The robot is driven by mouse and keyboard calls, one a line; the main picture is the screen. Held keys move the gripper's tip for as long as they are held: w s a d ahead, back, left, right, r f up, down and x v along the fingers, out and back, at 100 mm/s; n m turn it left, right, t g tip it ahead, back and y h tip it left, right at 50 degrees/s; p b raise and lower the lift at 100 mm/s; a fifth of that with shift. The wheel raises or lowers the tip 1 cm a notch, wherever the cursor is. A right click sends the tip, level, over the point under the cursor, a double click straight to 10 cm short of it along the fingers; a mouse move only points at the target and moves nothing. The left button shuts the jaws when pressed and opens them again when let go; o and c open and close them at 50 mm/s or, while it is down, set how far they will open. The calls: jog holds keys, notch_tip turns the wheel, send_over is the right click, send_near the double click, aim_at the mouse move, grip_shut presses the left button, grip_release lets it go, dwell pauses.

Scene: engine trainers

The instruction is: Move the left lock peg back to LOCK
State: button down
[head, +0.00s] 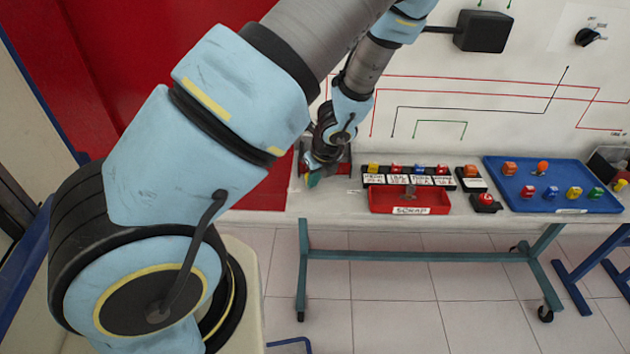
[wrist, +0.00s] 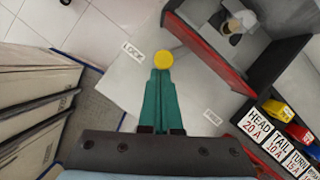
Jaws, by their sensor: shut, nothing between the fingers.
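The lock peg shows as a round yellow head (wrist: 165,60) in the wrist view, on a light grey plate (wrist: 122,95). The white LOCK label (wrist: 132,50) lies just to its upper left. A second small label (wrist: 212,117), too small to read, lies farther off to the lower right. My gripper (wrist: 161,76) is shut and empty; its green fingertips end right at the yellow head, and I cannot tell whether they touch it. In the head view my gripper (head: 312,178) is low over the left end of the bench, and the peg is hidden there.
A red-and-dark open box (wrist: 205,50) stands close to the right in the wrist view. The fuse row (head: 408,175), red SCRAP tray (head: 385,206) and blue tray (head: 505,195) stand right of my gripper. Floor shows beyond the bench edge.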

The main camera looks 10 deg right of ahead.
jog(key=shift+w+d, duration=0.1)
jog(key=shift+d, duration=0.05)
jog(key=shift+w+d+p, duration=0.35)
jog(key=shift+d+p, duration=0.1)
jog(key=shift+d, duration=0.05)
